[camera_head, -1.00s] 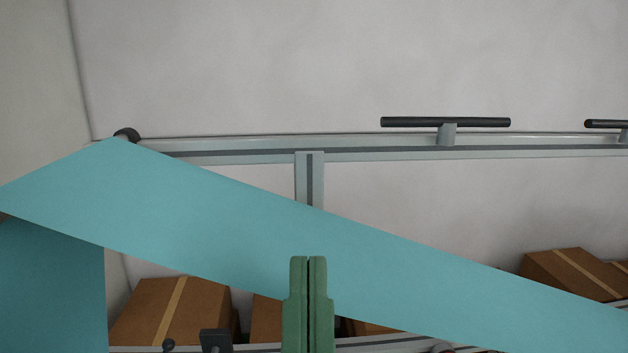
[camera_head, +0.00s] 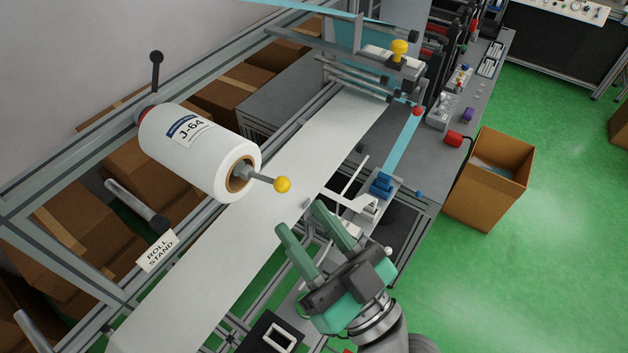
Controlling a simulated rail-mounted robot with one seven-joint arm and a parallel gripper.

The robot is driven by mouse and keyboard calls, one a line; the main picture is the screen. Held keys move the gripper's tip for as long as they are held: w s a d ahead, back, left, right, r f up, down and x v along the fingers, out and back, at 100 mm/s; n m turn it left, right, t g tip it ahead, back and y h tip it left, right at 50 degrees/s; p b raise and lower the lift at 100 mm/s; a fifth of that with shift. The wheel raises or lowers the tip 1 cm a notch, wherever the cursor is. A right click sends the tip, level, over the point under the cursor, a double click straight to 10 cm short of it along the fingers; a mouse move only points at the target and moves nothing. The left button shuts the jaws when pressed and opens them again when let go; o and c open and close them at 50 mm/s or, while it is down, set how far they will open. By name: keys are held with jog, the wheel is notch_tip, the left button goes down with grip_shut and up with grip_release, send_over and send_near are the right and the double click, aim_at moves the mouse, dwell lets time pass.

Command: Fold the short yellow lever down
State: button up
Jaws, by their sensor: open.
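A short grey rod with a yellow ball end (camera_head: 282,184) sticks out to the right from the core of the white roll (camera_head: 195,155) labelled J-64. A second yellow knob (camera_head: 398,48) stands upright on a grey block farther back; I cannot tell which of the two is the short yellow lever. My gripper (camera_head: 299,217) has two green fingers spread apart with nothing between them. It appears in front of and below the yellow ball, apart from it, over the right edge of the white web (camera_head: 225,265).
A ROLL STAND sign (camera_head: 157,251) is left of the web. A cardboard box (camera_head: 490,180) stands on the green floor (camera_head: 560,200), which is largely open at right.

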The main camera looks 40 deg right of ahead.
aim_at(287, 190)
jog(key=p+x, duration=0.1)
jog(key=x, duration=0.1)
jog(key=p+x, duration=0.1)
jog(key=x, duration=0.2)
jog(key=p+x, duration=0.1)
jog(key=x, duration=0.2)
jog(key=shift+d+r+p, duration=0.25)
jog(key=shift+r+p, duration=0.05)
jog(key=shift+r, duration=0.05)
jog(key=shift+w, duration=0.25)
